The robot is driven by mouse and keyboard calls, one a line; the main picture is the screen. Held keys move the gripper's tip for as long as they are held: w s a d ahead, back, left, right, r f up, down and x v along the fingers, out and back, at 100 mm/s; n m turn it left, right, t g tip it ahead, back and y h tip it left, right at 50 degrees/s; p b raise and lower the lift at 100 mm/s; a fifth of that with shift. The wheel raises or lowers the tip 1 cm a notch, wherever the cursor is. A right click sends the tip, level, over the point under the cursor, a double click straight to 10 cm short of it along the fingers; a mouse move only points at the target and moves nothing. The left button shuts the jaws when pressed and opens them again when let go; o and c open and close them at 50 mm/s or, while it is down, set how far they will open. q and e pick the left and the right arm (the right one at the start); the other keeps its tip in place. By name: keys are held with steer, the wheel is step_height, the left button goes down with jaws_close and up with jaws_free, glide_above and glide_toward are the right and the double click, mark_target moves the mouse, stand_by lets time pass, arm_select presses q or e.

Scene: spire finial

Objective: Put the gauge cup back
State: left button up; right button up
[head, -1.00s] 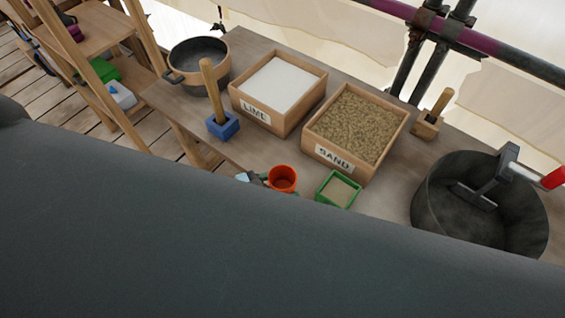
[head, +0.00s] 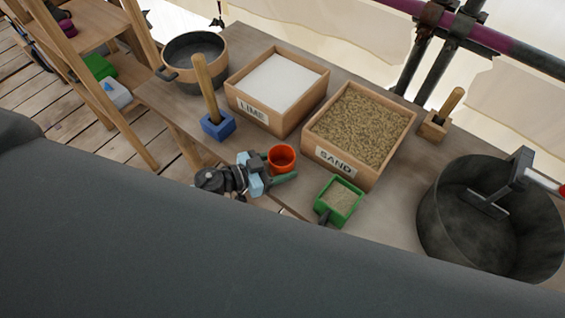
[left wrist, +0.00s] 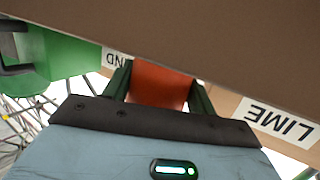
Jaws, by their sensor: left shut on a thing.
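The orange gauge cup (head: 282,157) is at the front of the workbench, before the gap between the lime and sand boxes. My left gripper (head: 272,173) is shut on it from the front, one finger on each side. In the left wrist view the cup (left wrist: 158,84) sits between the two green fingers (left wrist: 160,92). The cup looks upright in the head view, and its inside looks empty. I cannot tell whether its base touches the bench. My right gripper is not in view.
The lime box (head: 255,112) and sand box (head: 336,162) stand just behind. A green scoop box (head: 338,217) with sand is right of the cup, a blue brush holder (head: 218,126) left. A dark bucket (head: 440,235) stands far right, a pot (head: 172,85) at back left.

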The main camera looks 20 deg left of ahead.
arm_select(q)
steer(key=shift+f, duration=0.6)
steer(key=o, duration=1)
steer(key=shift+r, duration=0.15)
steer(key=shift+s+a+r, duration=0.1)
steer(key=shift+a+r, duration=0.05)
steer(key=shift+r, duration=0.05)
steer(key=v, duration=1.1)
steer(key=shift+s+a, duration=0.25)
steer(key=shift+a, duration=0.05)
